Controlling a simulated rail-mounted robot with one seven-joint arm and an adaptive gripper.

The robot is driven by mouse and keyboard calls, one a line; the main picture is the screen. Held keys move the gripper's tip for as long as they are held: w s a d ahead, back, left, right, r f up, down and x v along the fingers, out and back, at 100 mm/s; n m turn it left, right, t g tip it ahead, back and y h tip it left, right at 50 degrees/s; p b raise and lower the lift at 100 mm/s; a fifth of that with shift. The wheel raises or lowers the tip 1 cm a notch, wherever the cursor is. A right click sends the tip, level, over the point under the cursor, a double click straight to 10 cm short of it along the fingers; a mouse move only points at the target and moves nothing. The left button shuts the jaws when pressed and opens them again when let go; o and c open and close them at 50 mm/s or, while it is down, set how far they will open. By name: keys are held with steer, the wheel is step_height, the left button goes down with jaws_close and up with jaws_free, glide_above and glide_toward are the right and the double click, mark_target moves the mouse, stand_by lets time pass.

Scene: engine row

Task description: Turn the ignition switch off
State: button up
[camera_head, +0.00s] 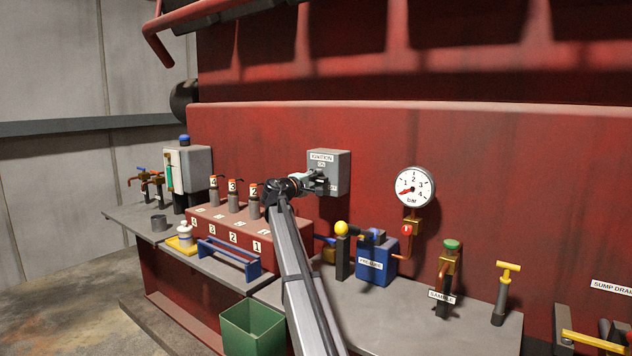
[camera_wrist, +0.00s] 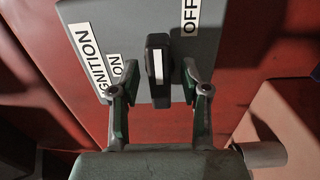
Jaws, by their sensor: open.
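The ignition switch is a grey box (camera_head: 340,165) on the red engine side, with an IGNITION label, ON below it and OFF at the lower right. In the wrist view the box (camera_wrist: 137,25) appears turned, with ON on the left and OFF at the upper right. Its black knob (camera_wrist: 158,60) has a white stripe and stands upright in that view. I cannot tell surely which label it points to. My gripper (camera_wrist: 154,88) is open, one finger either side of the knob, with gaps showing. In the head view my gripper (camera_head: 320,184) hides the knob.
A pressure gauge (camera_head: 415,186) is right of the switch. Below it are a blue box (camera_head: 376,262) and a yellow-knobbed lever (camera_head: 341,240). Red-topped plugs (camera_head: 233,190) stand on the red block (camera_head: 220,228) at left. A green bin (camera_head: 252,328) stands in front.

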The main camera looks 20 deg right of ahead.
steer(key=shift+s, duration=0.1)
steer(key=v, duration=1.2)
